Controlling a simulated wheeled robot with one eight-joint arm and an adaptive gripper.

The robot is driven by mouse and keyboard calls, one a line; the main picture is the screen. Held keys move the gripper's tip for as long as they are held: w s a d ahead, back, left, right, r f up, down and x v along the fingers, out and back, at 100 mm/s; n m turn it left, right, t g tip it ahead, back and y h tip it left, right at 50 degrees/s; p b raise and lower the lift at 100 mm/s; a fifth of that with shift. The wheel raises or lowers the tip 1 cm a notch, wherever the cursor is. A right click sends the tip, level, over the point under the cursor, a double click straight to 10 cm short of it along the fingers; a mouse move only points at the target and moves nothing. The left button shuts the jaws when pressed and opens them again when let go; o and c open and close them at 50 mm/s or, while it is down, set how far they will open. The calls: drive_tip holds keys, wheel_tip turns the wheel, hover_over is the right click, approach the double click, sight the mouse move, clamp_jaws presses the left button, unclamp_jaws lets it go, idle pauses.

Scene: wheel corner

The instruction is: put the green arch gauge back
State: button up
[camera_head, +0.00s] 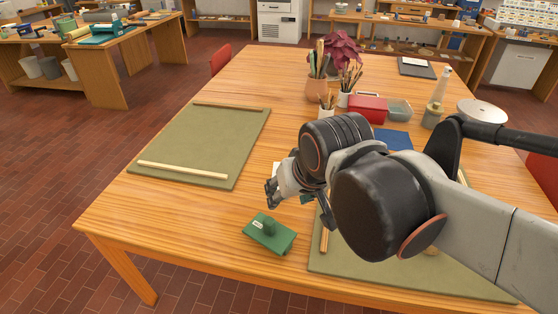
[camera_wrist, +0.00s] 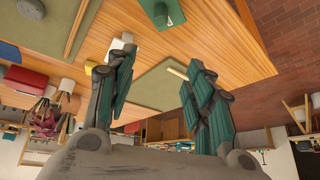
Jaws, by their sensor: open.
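A green mat (camera_head: 205,140) with two pale wooden strips lies at left. Another mat (camera_head: 390,275) lies at right, partly hidden by my arm. Brush pots (camera_head: 326,110), a plant (camera_head: 341,50), a red box (camera_head: 367,108) and a bottle (camera_head: 437,95) stand farther back.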

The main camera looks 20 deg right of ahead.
drive_tip(key=shift+s+r+n+t, duration=0.25)
drive_tip(key=shift+s+n+t, duration=0.35)
drive_tip(key=shift+s+n, duration=0.45)
drive_tip(key=shift+s, duration=0.1)
idle(0.5)
